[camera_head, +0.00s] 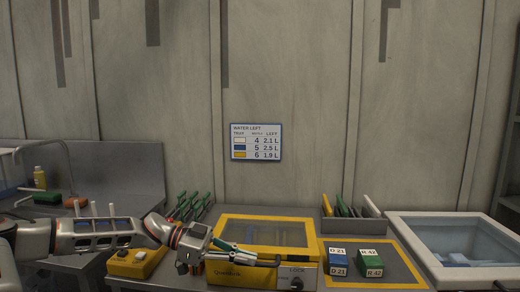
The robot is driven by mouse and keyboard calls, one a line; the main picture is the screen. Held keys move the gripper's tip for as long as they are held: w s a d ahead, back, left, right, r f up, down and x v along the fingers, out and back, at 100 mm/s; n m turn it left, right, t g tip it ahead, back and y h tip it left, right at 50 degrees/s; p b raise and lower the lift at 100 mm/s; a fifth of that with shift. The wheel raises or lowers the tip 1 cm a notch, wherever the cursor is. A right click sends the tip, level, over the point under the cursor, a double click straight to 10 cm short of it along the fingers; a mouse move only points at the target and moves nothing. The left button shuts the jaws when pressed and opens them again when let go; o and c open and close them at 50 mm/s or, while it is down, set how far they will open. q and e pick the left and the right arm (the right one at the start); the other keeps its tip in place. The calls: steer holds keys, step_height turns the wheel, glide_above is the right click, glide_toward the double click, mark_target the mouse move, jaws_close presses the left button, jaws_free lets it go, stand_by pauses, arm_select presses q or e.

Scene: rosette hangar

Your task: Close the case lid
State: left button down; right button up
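The case (225,275) is a yellow box at the bottom middle, with "LOCK" written beside a dark knob (296,284) on its front. Its lid (267,218) is a yellow frame around a clear window. The lid lies low over the case, roughly flat; I cannot tell whether it is fully down. My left arm comes in from the left, and my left gripper (240,254) reaches across the lid's front edge at its left half. Its fingers are small and overlap the case, so I cannot tell if they are open or touching it. My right gripper is not in view.
A small yellow box with buttons (134,262) stands left of the case. Blue (338,260) and green (371,262) labelled blocks sit on a yellow-edged grey mat (400,268) to the right. Beyond is a white-rimmed clear-topped bin (408,240). Racks of handled tools stand behind.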

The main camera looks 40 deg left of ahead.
arm_select(q)
steer(key=shift+s+f, duration=0.15)
steer(key=shift+f, duration=0.25)
step_height(320, 180, up, 5)
steer(key=p, duration=0.4)
steer(key=p+v, duration=0.1)
steer(key=v, duration=0.8)
steer(key=shift+s+a, duration=0.15)
steer(key=shift+s, duration=0.4)
steer(key=shift+f, duration=0.15)
steer(key=s+d+f+n+t+y, duration=0.1)
steer(key=d+f+t, duration=0.1)
steer(key=d+f, duration=0.95)
steer(key=s+d+f+n+t+y, duration=0.1)
steer(key=d+f+n+t, duration=0.1)
steer(key=d+f, duration=0.95)
steer(key=s+d+f+n+y, duration=0.1)
steer(key=s+d+f+y, duration=0.1)
steer(key=f, duration=0.3)
steer(key=s+d+f+n+g+y, duration=0.1)
steer(key=s+d+f+n+y, duration=0.1)
steer(key=f, duration=0.4)
steer(key=s+d+f+n+y, duration=0.2)
steer(key=s+d+f+y, duration=0.2)
steer(key=s+f, duration=0.1)
steer(key=shift+s, duration=0.6)
